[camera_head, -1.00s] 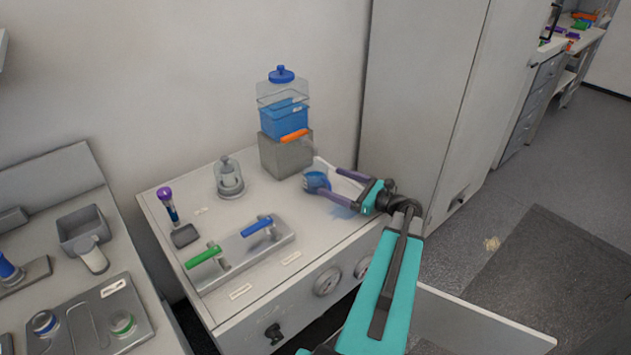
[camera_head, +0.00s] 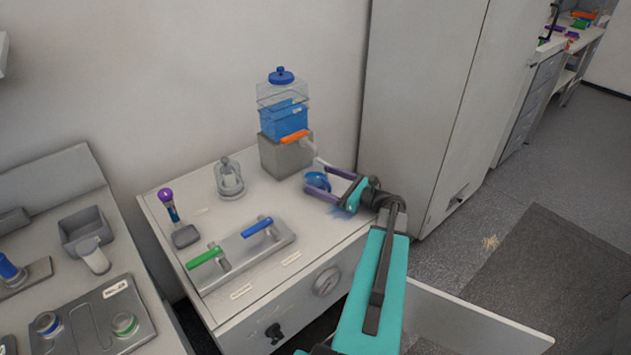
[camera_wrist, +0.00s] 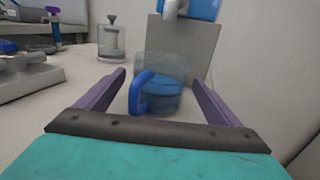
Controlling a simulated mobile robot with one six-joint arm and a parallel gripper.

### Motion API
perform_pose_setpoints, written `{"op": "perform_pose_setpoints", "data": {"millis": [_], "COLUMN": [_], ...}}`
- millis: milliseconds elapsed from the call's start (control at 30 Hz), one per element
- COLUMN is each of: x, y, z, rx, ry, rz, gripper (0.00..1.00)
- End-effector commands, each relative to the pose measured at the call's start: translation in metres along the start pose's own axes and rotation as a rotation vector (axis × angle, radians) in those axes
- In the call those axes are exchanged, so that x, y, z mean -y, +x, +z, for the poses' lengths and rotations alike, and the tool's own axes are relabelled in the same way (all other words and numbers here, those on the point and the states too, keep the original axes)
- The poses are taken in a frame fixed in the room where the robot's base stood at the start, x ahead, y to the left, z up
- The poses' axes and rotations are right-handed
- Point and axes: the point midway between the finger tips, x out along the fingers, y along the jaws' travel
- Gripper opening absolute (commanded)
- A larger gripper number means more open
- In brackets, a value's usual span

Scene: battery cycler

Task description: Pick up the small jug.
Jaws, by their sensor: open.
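The small jug (camera_wrist: 163,85) is a clear cup with blue liquid and a blue handle. In the wrist view it stands upright just beyond and between my fingertips, its handle toward the left finger. In the head view the small jug (camera_head: 317,181) is on the counter in front of the grey block. My gripper (camera_head: 321,183) is open, with its two purple fingers pointing at the jug from the right. It also shows in the wrist view (camera_wrist: 159,80). I cannot tell whether a finger touches the jug.
A blue-filled dispenser (camera_head: 283,110) with an orange tap sits on a grey block (camera_head: 284,158) behind the jug. A glass-domed part (camera_head: 229,177) and a plate with green and blue levers (camera_head: 240,252) are to the left. A tall cabinet (camera_head: 420,100) stands behind right.

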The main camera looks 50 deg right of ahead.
Motion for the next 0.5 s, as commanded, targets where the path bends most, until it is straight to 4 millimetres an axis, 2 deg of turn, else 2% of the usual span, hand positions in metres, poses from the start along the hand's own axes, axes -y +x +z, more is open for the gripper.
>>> {"op": "perform_pose_setpoints", "data": {"millis": [200,500], "x": [0.000,0.000], "y": [0.025,0.030], "z": [0.001,0.000], "rx": [0.000,0.000], "ry": [-0.001,-0.001], "rz": [0.001,0.001], "gripper": [0.87,0.87]}}
